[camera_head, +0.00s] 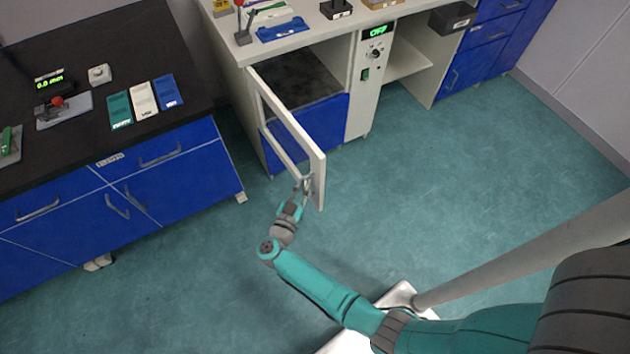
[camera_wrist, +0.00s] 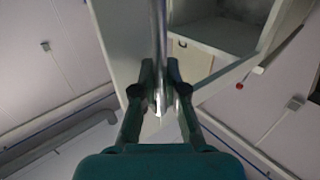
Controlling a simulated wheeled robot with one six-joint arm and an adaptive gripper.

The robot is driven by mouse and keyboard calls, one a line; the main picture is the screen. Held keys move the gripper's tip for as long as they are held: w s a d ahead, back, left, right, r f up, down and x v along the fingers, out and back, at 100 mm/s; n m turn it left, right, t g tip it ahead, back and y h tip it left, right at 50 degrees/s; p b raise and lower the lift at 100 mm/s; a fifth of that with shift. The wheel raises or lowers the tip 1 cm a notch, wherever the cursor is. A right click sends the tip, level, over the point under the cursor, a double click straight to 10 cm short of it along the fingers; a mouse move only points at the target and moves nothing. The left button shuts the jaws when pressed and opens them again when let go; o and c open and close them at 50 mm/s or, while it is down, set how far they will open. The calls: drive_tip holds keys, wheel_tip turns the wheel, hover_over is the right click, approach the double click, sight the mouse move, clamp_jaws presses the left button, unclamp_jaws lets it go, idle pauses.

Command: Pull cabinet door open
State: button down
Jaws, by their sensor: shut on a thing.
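The cabinet door (camera_head: 311,153) is a white frame with a see-through middle, standing swung out from the cabinet (camera_head: 352,90). Its opening shows a dark inner shelf and a blue lower panel. My gripper (camera_head: 303,184) is at the door's free end, low on its edge. In the wrist view, my gripper (camera_wrist: 160,92) has both fingers closed around the upright metal handle (camera_wrist: 160,40) of the door (camera_wrist: 121,45). The cabinet's inside (camera_wrist: 222,34) shows to the right of the handle.
A black-topped bench (camera_head: 100,60) with blue drawers stands at the left. A control panel (camera_head: 370,65) with a green display is right of the cabinet opening. The floor (camera_head: 440,190) right of the door is clear. Small items lie on the white counter (camera_head: 300,40).

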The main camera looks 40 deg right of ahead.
drive_tip(key=shift+w+a+m+g+h, duration=0.25)
drive_tip(key=shift+a+g, duration=0.1)
drive_tip(key=shift+a, duration=0.6)
drive_tip(key=shift+w+a+m+g+h, duration=0.2)
drive_tip(key=shift+a+m+g, duration=0.15)
drive_tip(key=shift+a, duration=0.65)
drive_tip(key=shift+w+a+m+g+h, duration=0.2)
drive_tip(key=shift+a+g, duration=0.2)
drive_tip(key=shift+a, duration=0.55)
drive_tip(key=c, duration=1.2)
unclamp_jaws()
drive_tip(key=v, duration=1.2)
